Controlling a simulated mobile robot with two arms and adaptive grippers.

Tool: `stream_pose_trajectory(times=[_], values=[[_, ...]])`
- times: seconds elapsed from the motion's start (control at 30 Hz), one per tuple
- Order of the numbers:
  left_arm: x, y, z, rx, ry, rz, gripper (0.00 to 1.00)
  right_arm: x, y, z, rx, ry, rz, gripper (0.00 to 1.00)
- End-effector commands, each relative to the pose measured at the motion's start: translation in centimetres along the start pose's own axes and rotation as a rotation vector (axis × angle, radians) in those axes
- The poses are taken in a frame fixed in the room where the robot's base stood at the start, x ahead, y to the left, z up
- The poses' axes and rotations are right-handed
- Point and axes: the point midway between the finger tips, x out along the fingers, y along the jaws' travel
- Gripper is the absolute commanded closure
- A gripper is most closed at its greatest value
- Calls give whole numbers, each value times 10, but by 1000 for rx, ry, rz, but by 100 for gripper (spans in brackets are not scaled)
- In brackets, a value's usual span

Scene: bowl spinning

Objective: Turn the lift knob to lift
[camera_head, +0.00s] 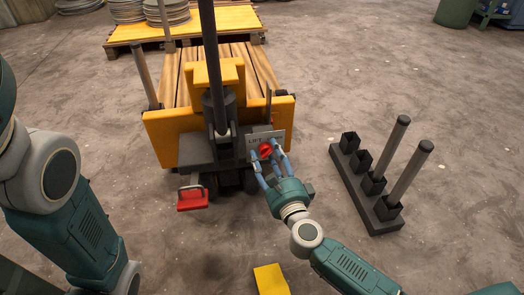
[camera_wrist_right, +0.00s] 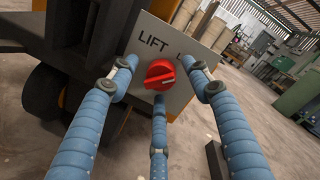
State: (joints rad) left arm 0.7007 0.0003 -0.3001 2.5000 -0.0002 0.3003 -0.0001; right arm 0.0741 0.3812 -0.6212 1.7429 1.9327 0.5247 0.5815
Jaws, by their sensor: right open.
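The red lift knob (camera_head: 265,150) sits on a grey panel (camera_head: 254,136) marked "LIFT" at the front of the yellow pallet mover (camera_head: 168,135). In the right wrist view the knob (camera_wrist_right: 160,74) is round with a raised grip bar, below the word "LIFT" on the panel (camera_wrist_right: 178,47). More lettering is partly hidden by a finger. My right gripper (camera_head: 267,163) is open, its blue fingers spread around the knob. In the wrist view the fingers (camera_wrist_right: 160,88) lie left, right and below the knob; I cannot tell whether any touches it. My left gripper is out of view.
A red pedal (camera_head: 192,199) sticks out at the mover's lower left. A dark rack (camera_head: 365,185) with upright posts stands on the floor to the right. A yellow block (camera_head: 271,280) is near the bottom edge. A pallet with stacked discs (camera_head: 168,14) is behind.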

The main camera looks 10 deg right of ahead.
Motion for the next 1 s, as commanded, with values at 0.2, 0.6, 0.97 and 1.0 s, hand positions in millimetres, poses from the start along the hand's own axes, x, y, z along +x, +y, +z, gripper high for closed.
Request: stream_pose_trajectory(times=[0.2, 0.6, 0.97, 1.0], values=[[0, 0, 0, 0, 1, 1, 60, 0, 0, 0, 0, 0, 0, 51], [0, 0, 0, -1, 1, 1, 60, 0, 0, 0, 0, -1, 0, 96], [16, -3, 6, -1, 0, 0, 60, 0, -4, 4, -58, 2, 7, 96], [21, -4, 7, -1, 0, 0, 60, 0, -4, 4, -78, 3, 9, 96]])
